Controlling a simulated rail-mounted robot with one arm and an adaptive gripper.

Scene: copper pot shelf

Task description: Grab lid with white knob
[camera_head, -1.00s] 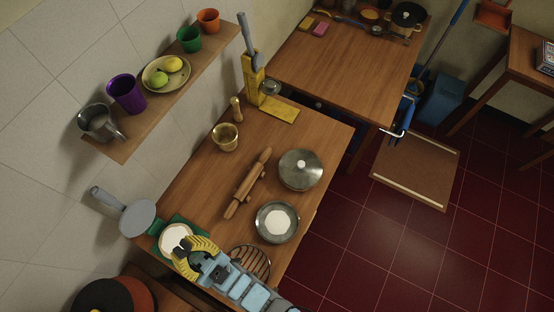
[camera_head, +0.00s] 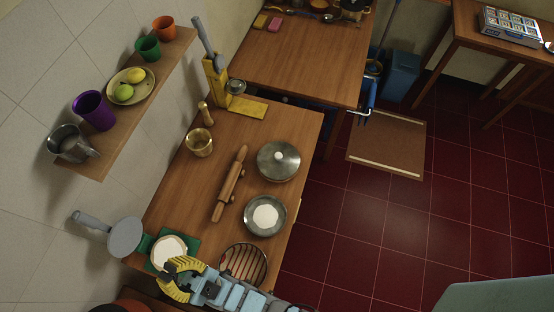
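The round metal lid (camera_head: 286,167) with a white knob sits on a pan on the near wooden table, right of the rolling pin. Its knob points up and nothing covers it. My gripper (camera_head: 168,279), with yellow ribbed fingers, is at the table's near left corner, over or beside a white round item on a green square. The fingers look spread apart, with nothing seen held between them. It is well apart from the lid, lower left of it in the picture.
A rolling pin (camera_head: 230,183), a metal dish with white contents (camera_head: 265,216), a round grill (camera_head: 243,263) and a brass pot (camera_head: 199,142) stand on the table (camera_head: 170,205). A wall shelf (camera_head: 144,114) holds cups and fruit. Red floor lies right of the table.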

